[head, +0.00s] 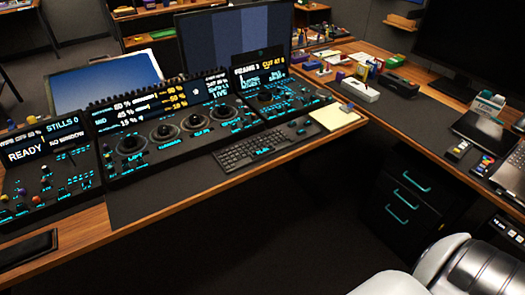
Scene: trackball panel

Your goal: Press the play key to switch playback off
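The black trackball panel (150,172) lies along the desk at the left and middle, with dark trackballs in ring housings and teal-lit keys. Its middle screen (150,106) shows percentages. Its right section (262,105) has a screen that seems to read "FRAME 3" and "LIVE". Its left section (22,195) reads "READY" and "STILLS 0". A black keyboard (240,154) lies in front of the panel, with a teal-lit marking on it. The play key's label is too small to tell for sure. Neither gripper is in view; a white part of my arm shows at the lower right.
A pale notepad (335,117) lies right of the keyboard. A dark tablet (24,250) lies at the front left. Monitors (235,40) stand behind the panel. The right desk carries small boxes and devices above a drawer cabinet (405,198). The floor in front is clear.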

